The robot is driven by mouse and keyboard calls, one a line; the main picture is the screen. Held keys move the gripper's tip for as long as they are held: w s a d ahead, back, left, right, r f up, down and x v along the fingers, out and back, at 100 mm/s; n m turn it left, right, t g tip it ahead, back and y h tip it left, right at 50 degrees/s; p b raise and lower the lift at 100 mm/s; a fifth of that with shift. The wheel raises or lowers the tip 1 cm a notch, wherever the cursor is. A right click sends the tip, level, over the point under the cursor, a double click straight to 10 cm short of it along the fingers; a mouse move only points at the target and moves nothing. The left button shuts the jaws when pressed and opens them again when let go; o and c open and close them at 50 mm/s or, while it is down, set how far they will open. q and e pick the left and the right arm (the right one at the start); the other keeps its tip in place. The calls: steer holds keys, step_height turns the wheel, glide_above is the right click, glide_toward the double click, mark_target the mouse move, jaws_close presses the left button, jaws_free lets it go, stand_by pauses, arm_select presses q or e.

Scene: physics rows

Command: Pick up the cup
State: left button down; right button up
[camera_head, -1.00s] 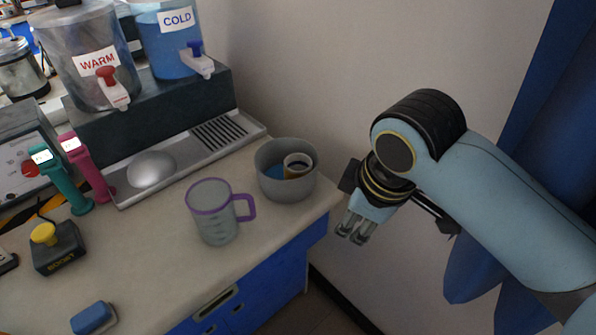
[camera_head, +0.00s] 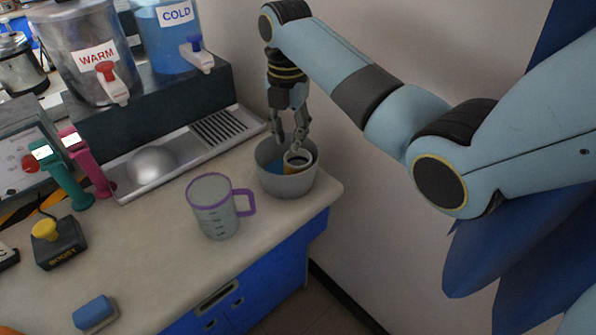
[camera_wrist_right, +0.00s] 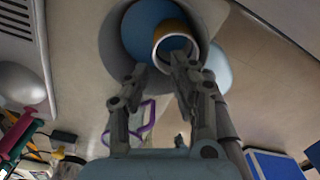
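A small cup (camera_head: 298,158) with a pale rim, dark inside and a yellow-brown side, sits in a round grey bowl (camera_head: 287,185) at the counter's right end. In the right wrist view the cup (camera_wrist_right: 172,32) lies tilted in the bowl, its mouth facing the camera. My right gripper (camera_head: 290,145) points down over the bowl, its tips close to the cup's rim. In the wrist view its fingers (camera_wrist_right: 162,66) are apart, with nothing clearly held; whether a tip touches the cup I cannot tell. My left gripper is out of view.
A clear measuring jug (camera_head: 215,208) with purple rim and handle stands just left of the bowl. WARM (camera_head: 92,60) and COLD (camera_head: 165,40) dispensers stand behind a metal drip tray (camera_head: 190,150). The wall is close behind the bowl.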

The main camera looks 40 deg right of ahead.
mark_target(289, 168)
step_height(289, 168, down, 10)
steer(key=shift+w+a+r, duration=0.1)
steer(key=shift+r, duration=0.1)
jaws_close()
